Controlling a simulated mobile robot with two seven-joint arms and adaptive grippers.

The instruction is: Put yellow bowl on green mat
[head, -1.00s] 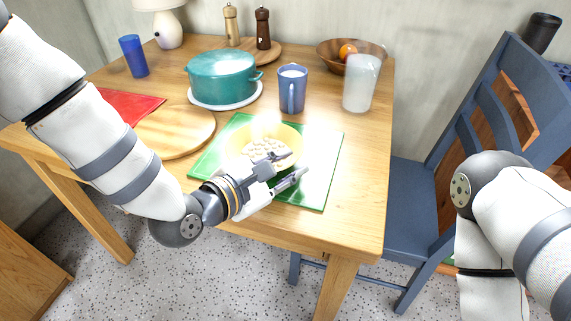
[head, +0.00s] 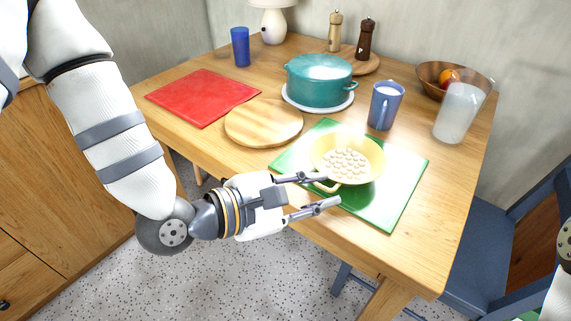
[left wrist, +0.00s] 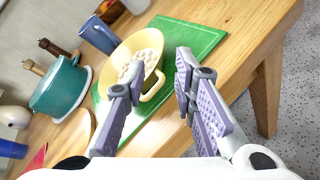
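The yellow bowl (head: 372,155) stands upright on the green mat (head: 398,198) and holds several small pale round pieces. A loop handle on the bowl's near side faces my left gripper. My left gripper (head: 325,191) is open, with its fingers apart near that handle at the mat's near left edge. In the left wrist view the bowl (left wrist: 150,42) and its handle lie beyond the two open fingers (left wrist: 155,105), and the mat (left wrist: 198,38) shows behind them. My right gripper is out of view; only a bit of my right arm shows at the right edge.
A round wooden board (head: 262,122) and a red mat (head: 203,97) lie left of the green mat. A teal pot (head: 320,80), a blue mug (head: 385,106), a frosted pitcher (head: 457,113) and a fruit bowl (head: 432,78) stand behind. A blue chair (head: 500,235) is at the right.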

